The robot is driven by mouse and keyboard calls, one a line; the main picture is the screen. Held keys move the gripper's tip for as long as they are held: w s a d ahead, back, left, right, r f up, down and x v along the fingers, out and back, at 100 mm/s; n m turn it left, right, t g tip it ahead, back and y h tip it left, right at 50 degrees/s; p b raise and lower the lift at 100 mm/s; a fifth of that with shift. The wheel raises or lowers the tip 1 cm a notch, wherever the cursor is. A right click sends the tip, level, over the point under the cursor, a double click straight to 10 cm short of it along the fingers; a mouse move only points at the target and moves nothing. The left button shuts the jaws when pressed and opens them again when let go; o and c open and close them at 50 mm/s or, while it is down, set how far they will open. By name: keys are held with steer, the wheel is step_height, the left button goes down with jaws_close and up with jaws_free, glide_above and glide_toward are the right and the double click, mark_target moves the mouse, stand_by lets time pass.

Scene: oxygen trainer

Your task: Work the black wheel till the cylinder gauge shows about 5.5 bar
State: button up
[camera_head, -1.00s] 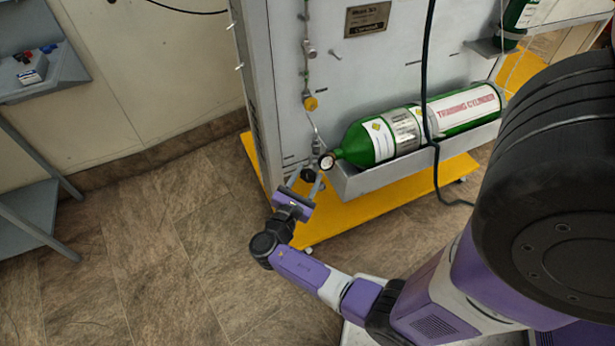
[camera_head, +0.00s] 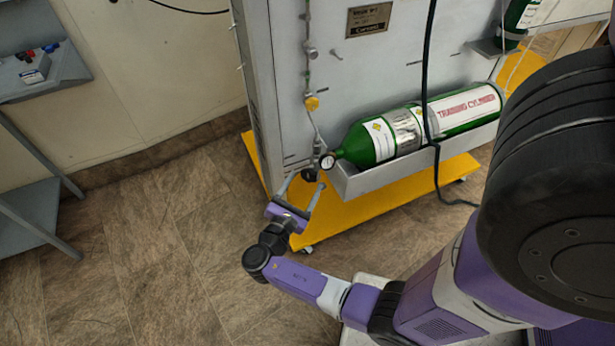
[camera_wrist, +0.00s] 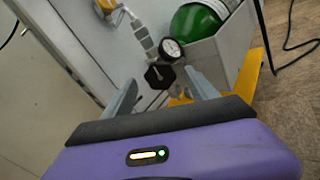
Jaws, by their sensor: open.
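The black wheel (camera_wrist: 159,75) shows in the wrist view between and beyond the two fingers of my gripper (camera_wrist: 164,88). In the head view the black wheel (camera_head: 309,174) is a small dark shape below the gauge. The cylinder gauge (camera_wrist: 171,48) is a round white dial with a black rim, just above and right of the wheel; it also shows in the head view (camera_head: 328,162). Its reading is too small to tell. The green training cylinder (camera_head: 420,130) lies beside it. My gripper (camera_head: 302,183) is open, its fingers spread toward the wheel, with nothing held.
The cylinder lies in a grey trough (camera_head: 385,172) on a grey panel (camera_head: 375,75) with a yellow base (camera_head: 350,212). A yellow fitting (camera_head: 311,103) sits on the pipe above. A dark hose (camera_head: 426,80) hangs in front of the cylinder.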

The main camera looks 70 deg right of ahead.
steer(key=shift+w+a, duration=0.15)
steer(key=shift+a, duration=0.85)
steer(key=shift+w+a, duration=0.1)
steer(key=shift+a, duration=0.85)
